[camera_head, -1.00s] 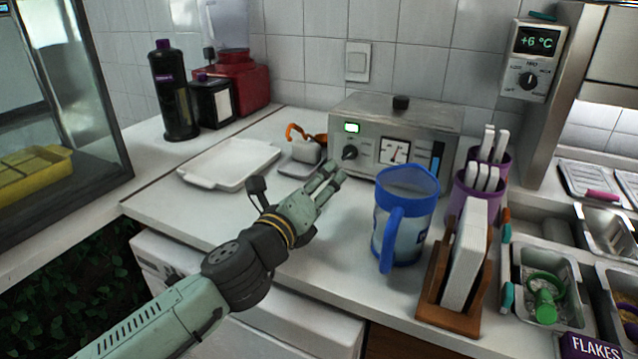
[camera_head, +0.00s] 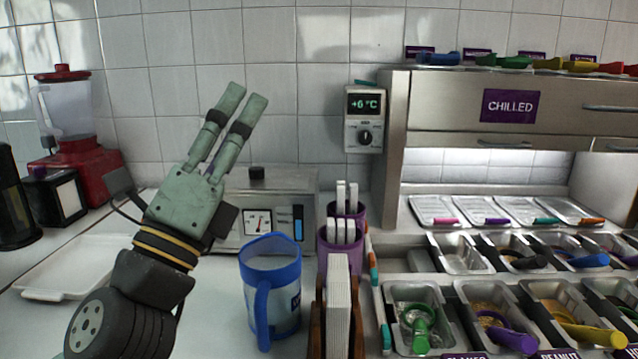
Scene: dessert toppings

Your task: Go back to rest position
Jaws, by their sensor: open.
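My gripper (camera_head: 236,108) is raised on the left side of the head view, fingers pointing up and slightly right. Its two green fingers are apart and nothing shows between them. It appears in front of the tiled wall and covers the left part of the metal machine with a gauge (camera_head: 262,212). My forearm runs down to the lower left.
A blue-rimmed jug (camera_head: 270,300) stands on the counter, right of my wrist. Purple cups (camera_head: 338,241) and a wooden holder with white cards (camera_head: 337,310) stand beside it. Topping trays (camera_head: 415,310) fill the right. A red blender (camera_head: 75,150) and white tray (camera_head: 75,268) are left.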

